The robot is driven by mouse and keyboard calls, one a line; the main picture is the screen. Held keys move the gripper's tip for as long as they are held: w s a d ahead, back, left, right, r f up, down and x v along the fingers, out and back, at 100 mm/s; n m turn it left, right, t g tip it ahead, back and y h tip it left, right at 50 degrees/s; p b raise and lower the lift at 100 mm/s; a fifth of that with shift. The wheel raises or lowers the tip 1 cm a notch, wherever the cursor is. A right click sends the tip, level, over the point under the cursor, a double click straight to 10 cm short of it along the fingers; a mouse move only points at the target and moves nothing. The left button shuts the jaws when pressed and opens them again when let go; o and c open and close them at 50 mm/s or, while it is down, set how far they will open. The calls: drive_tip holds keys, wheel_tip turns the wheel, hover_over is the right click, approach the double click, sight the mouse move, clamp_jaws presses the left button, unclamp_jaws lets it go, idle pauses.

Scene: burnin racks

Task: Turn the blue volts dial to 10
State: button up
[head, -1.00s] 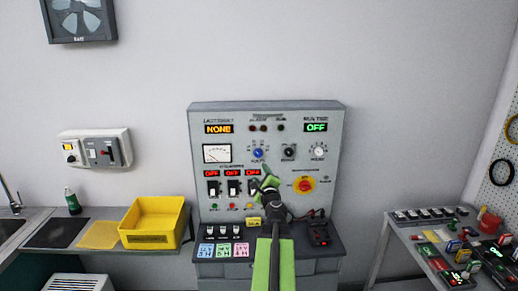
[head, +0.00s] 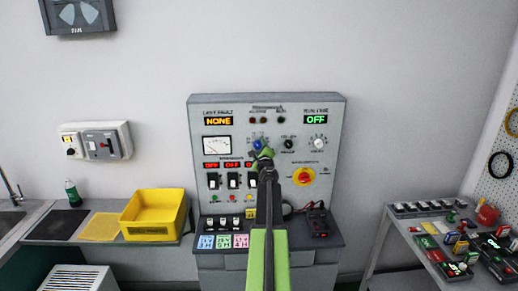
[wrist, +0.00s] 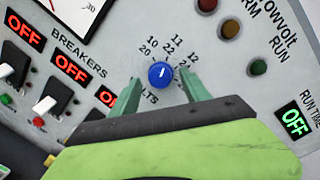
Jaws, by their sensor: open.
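The blue volts dial (wrist: 161,74) sits on the grey panel, with a short white pointer mark and printed numbers around its upper side. In the wrist view the mark points up and slightly right; the exact number it meets is hard to tell. My gripper (wrist: 160,79) is open, its two green fingertips left and right of the dial. I cannot tell whether they touch it. In the head view my gripper (head: 262,153) is in front of the panel and partly hides the blue dial (head: 258,143).
Black and white knobs sit right of the dial, above a red emergency knob (head: 304,176) on yellow. Breaker switches (wrist: 42,106) with red OFF displays are at the left. A yellow bin (head: 154,231) and a cluttered side table (head: 405,222) flank the panel.

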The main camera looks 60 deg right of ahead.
drive_tip(key=shift+w+d, duration=0.45)
drive_tip(key=shift+d, duration=0.05)
